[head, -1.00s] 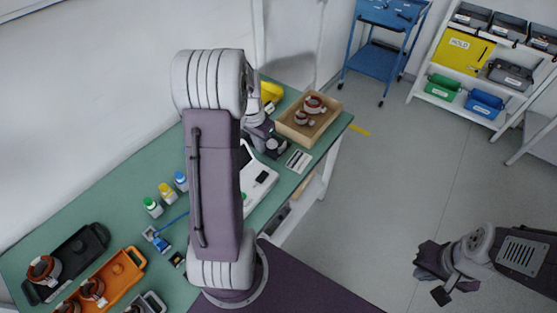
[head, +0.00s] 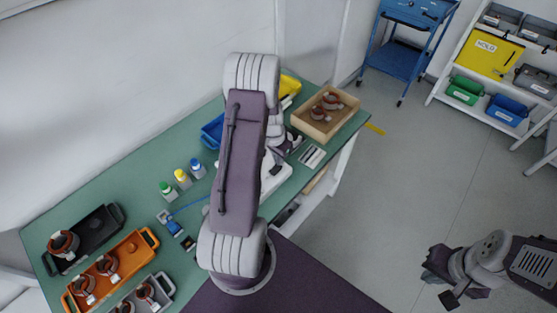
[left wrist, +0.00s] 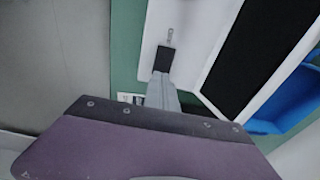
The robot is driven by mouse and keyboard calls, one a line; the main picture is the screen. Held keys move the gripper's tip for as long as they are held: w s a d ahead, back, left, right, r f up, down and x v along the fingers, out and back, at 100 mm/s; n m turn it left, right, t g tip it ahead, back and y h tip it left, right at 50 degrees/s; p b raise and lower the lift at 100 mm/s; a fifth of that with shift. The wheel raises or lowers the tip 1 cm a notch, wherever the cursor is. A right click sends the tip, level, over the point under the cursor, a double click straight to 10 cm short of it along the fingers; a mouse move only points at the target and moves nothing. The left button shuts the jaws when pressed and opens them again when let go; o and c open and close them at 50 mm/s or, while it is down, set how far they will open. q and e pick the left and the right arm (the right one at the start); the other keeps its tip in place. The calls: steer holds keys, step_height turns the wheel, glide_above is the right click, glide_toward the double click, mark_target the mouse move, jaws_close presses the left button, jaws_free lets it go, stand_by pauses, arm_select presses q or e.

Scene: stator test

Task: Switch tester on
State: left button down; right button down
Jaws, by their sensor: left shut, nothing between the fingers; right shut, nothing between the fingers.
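The white tester (head: 277,181) stands on the green bench, largely hidden behind my left arm in the head view. In the left wrist view its white casing (left wrist: 205,28) and a dark screen-like panel (left wrist: 262,50) show. My left gripper (head: 287,151) is beside the tester in the head view. In the left wrist view my left gripper (left wrist: 164,62) is shut and empty, its dark tip over the white casing near a small grey part (left wrist: 170,36). I cannot tell whether it touches. My right gripper (head: 440,286) is shut and empty over the floor at right.
A wooden box (head: 300,122) with copper-wound parts sits at the bench's far end, near a light card (head: 312,157). Several small bottles (head: 182,178), a black tray (head: 108,220) and an orange tray (head: 150,240) lie left. A blue bin (head: 211,133) stands behind my arm.

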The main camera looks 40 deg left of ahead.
arm_select(q)
steer(key=shift+f, duration=0.8)
steer(key=shift+w+f+b, duration=0.15)
steer(key=shift+f+b, duration=0.1)
steer(key=shift+b, duration=0.05)
steer(key=shift+s, duration=0.2)
